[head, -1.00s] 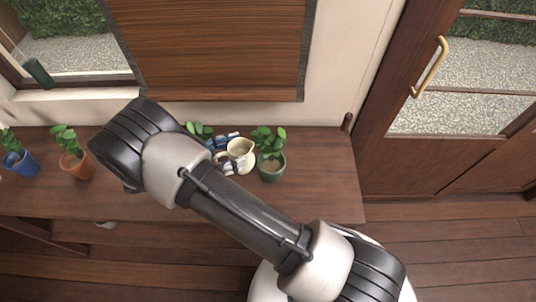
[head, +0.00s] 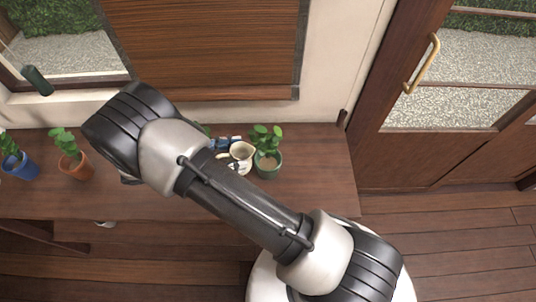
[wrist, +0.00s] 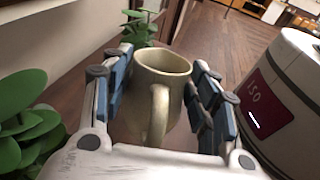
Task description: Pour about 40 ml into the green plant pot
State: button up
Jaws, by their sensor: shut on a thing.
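A cream jug (head: 240,153) is held by my gripper (head: 228,150) just left of the green plant pot (head: 267,171). In the wrist view the jug (wrist: 160,78) sits between the blue-padded fingers, its handle towards the camera. It looks about upright, with its mouth open upwards; its contents cannot be made out. The green pot stands on the wooden counter with a leafy plant in it. In the head view its rim is close to the jug; I cannot tell whether they touch. Leaves (wrist: 138,28) show beyond the jug in the wrist view. My arm partly hides the gripper.
A terracotta pot (head: 75,165) and a blue pot (head: 20,166) with plants stand at the counter's left. Close leaves (wrist: 22,118) fill the wrist view's left side. The wooden counter (head: 320,175) is clear right of the green pot, with the wall behind.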

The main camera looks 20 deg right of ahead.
aim_at(253, 151)
jog(key=r+p, duration=0.1)
jog(key=d+r+y+p, duration=0.1)
jog(key=shift+d+r, duration=0.15)
jog(key=shift+r, duration=0.15)
jog(key=d+y+p, duration=0.1)
jog(key=d+r+y+p, duration=0.1)
jog(key=d+y+p, duration=0.1)
jog(key=y+p, duration=0.1)
jog(key=shift+s+d+r, duration=0.1)
jog(key=shift+d+r, duration=0.2)
jog(key=shift+d+f+y, duration=0.3)
jog(key=shift+f+y, duration=0.1)
jog(key=shift+y, duration=0.2)
jog(key=shift+d+f+y, duration=0.2)
jog(key=shift+f+y, duration=0.1)
jog(key=shift+y, duration=0.3)
jog(key=shift+d+f+y, duration=0.1)
jog(key=shift+f+y, duration=0.1)
jog(key=shift+y, duration=0.3)
jog(key=shift+d+r+y+p, duration=0.15)
jog(key=shift+y+p, duration=0.25)
jog(key=shift+p, duration=0.05)
jog(key=shift+s+a, duration=0.1)
jog(key=shift+a, duration=0.1)
jog(key=shift+a, duration=0.4)
jog(key=shift+a, duration=0.15)
